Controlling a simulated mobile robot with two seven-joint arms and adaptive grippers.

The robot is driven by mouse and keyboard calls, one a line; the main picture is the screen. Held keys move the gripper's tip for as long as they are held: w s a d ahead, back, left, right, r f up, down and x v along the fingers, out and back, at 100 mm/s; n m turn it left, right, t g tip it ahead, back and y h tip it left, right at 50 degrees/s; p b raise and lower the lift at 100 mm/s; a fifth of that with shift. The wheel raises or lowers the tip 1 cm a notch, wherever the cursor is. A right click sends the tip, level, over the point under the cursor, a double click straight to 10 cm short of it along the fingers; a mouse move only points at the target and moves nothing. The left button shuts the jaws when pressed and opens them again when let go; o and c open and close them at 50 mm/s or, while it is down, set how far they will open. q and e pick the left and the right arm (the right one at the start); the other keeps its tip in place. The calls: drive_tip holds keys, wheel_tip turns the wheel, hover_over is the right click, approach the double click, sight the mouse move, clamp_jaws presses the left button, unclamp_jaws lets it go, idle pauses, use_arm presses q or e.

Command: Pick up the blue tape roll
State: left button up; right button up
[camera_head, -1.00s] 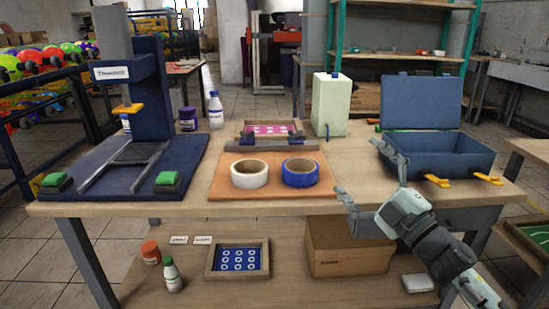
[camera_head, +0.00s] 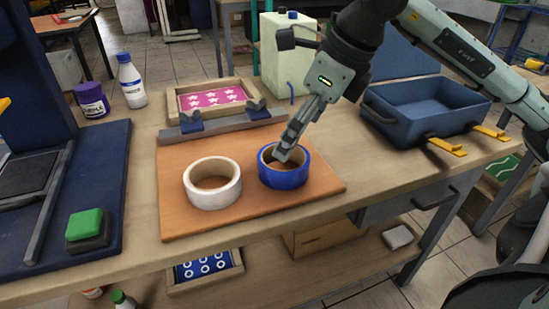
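The blue tape roll (camera_head: 284,175) lies flat on the orange-brown board in the middle of the table. The white tape roll (camera_head: 213,192) lies just left of it. My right gripper (camera_head: 284,151) comes down from the upper right, with its fingertips at the opening of the blue roll. The fingers overlap in this view, so I cannot tell whether they are apart or gripping the roll's wall. The roll still rests on the board. My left gripper is not in view.
A framed pink star screen (camera_head: 212,98) stands behind the board (camera_head: 175,222). A pale green canister (camera_head: 288,60) is behind my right gripper. The open blue toolbox (camera_head: 425,105) sits to the right, and the navy press base (camera_head: 100,170) to the left.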

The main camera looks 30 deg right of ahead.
drive_tip(key=shift+w+a+f, duration=0.1)
drive_tip(key=shift+a+f, duration=0.1)
drive_tip(key=shift+f, duration=0.35)
drive_tip(key=x, duration=0.4)
drive_tip(key=shift+a+f+p, duration=0.15)
drive_tip(key=shift+a+p, duration=0.15)
drive_tip(key=shift+p, duration=0.05)
drive_tip(key=shift+f, duration=0.15)
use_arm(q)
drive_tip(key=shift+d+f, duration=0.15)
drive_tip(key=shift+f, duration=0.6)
use_arm(e)
drive_tip(key=shift+w, duration=0.1)
drive_tip(key=shift+c, duration=0.8)
drive_tip(key=c, duration=1)
